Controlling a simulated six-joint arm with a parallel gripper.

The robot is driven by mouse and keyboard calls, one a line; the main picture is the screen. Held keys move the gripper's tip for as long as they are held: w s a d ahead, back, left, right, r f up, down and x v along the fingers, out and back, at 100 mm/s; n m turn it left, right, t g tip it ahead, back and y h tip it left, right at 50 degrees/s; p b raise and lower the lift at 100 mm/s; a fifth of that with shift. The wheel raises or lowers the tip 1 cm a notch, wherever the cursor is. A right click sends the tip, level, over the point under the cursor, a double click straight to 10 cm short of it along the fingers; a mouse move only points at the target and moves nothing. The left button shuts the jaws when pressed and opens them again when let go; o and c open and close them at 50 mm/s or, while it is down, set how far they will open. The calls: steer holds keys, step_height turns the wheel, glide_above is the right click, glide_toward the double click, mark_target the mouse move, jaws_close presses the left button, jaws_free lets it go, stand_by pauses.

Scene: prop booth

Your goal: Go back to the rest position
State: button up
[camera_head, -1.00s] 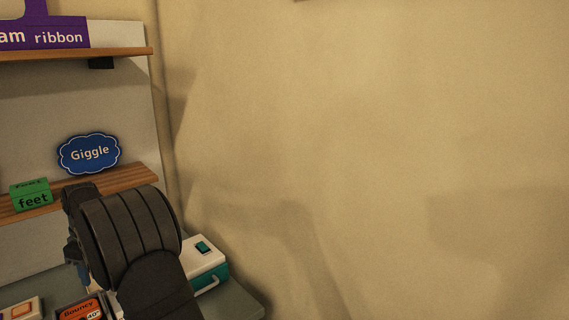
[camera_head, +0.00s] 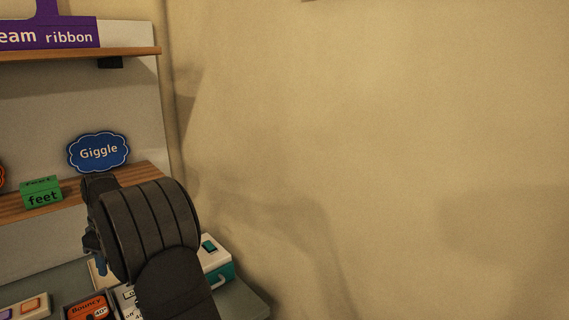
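My arm reaches up from the bottom of the view, in front of the shelf unit's right end. My gripper is mostly hidden behind the thick dark wrist link; only a small dark part of it (camera_head: 95,240) shows at the link's left side. I cannot see its fingertips or whether it holds anything. It hangs above the grey counter (camera_head: 245,300).
A wooden shelf (camera_head: 75,200) bears a blue "Giggle" sign (camera_head: 98,152) and a green "feet" block (camera_head: 41,192). A purple "ribbon" sign (camera_head: 50,35) stands on the upper shelf. On the counter are a white-and-teal box (camera_head: 215,258) and an orange "Bouncy" item (camera_head: 88,307). The right side is bare wall (camera_head: 400,120).

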steer(key=s+d+m, duration=0.1)
steer(key=d+m, duration=0.1)
steer(key=d, duration=1.3)
steer(key=shift+s+d+r, duration=0.2)
steer(key=shift+r, duration=0.1)
